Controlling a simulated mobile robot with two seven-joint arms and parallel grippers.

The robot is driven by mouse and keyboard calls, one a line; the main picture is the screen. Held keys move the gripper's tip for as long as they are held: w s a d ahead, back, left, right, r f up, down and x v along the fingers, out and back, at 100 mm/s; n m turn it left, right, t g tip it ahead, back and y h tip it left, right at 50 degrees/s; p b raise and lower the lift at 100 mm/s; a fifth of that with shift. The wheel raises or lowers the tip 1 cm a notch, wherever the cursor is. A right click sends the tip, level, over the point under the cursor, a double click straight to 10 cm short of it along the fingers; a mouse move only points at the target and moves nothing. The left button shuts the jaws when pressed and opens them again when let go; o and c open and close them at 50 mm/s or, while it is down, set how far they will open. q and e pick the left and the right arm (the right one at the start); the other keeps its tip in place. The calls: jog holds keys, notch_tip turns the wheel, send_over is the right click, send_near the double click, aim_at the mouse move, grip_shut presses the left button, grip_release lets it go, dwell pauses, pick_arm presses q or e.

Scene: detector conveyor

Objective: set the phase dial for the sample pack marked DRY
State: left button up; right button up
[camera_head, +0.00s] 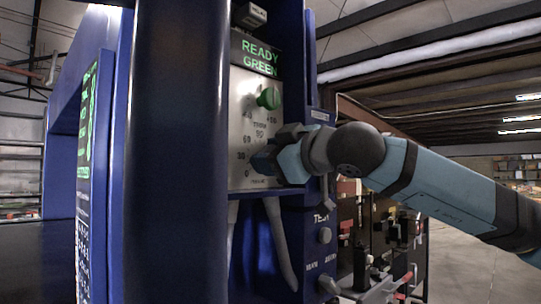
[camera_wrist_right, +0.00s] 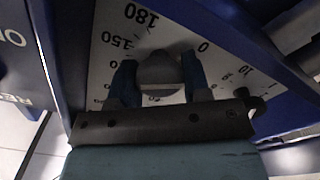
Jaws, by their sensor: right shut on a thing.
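In the head view the metal control panel (camera_head: 242,130) is set in a dark blue housing, below a display (camera_head: 261,58) reading READY GREEN in green letters. My right gripper (camera_head: 264,161) reaches the panel's lower part from the right and hides most of the dial there. In the right wrist view the right gripper (camera_wrist_right: 160,82) is shut on a rounded grey dial knob (camera_wrist_right: 160,70), one finger on each side. Scale numbers such as 180, 150 and 0 show around it. The knob's pointer cannot be read. No pack marked DRY can be made out. My left gripper is out of view.
A blue-framed side panel (camera_head: 91,170) with green text stands at the left.

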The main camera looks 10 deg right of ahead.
jog(key=o, duration=0.9)
jog(key=v, duration=1.4)
jog(key=shift+a+b, duration=0.1)
jog(key=shift+b, duration=0.25)
jog(key=shift+f, duration=0.1)
